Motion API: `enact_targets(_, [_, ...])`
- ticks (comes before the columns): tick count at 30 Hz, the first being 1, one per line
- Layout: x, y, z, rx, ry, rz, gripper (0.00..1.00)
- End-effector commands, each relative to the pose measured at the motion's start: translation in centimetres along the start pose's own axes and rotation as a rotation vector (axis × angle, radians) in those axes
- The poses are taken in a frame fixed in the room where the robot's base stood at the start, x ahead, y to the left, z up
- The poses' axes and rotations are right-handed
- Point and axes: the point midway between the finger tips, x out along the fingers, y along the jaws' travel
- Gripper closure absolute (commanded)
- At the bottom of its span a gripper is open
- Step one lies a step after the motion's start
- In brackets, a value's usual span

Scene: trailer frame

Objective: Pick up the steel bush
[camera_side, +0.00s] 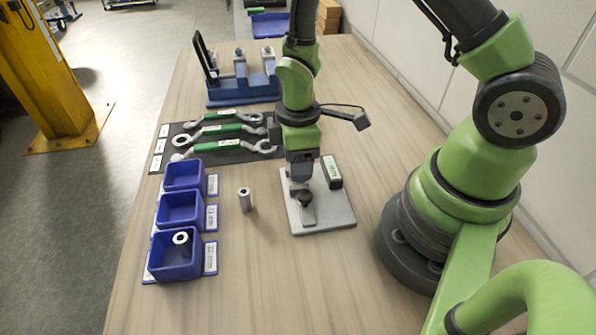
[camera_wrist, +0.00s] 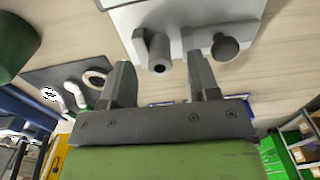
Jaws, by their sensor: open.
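A hollow grey steel bush (camera_wrist: 158,50) shows between my gripper's fingers in the wrist view, against the light grey plate (camera_side: 333,215). My gripper (camera_side: 301,177) is open, low over the back part of that plate, and hides this spot in the side view. I cannot tell whether the fingers touch the bush. Another steel bush (camera_side: 245,200) stands upright on the bare table left of the plate. A further bush (camera_side: 181,239) is in the front blue bin (camera_side: 176,272).
A clamp with a black knob (camera_side: 304,199) sits on the plate, and a dark green block (camera_side: 332,172) stands at its back right. Two more blue bins (camera_side: 180,210) line the left. Green-handled wrenches (camera_side: 222,145) lie on a dark mat behind, before a blue rack (camera_side: 243,94).

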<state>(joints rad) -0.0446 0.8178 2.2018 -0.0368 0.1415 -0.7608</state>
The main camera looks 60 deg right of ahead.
Motion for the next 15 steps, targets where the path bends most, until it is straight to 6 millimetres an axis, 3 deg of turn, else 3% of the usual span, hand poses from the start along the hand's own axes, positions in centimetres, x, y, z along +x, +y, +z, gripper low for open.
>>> enact_targets(3, [1.02,-0.04,0.04,0.001,-0.002,-0.002,0.45])
enact_targets(11, [1.21,0.01,-0.01,0.002,0.001,0.001,0.45])
enact_targets(15, [1.20,0.01,-0.01,0.002,0.001,0.001,0.74])
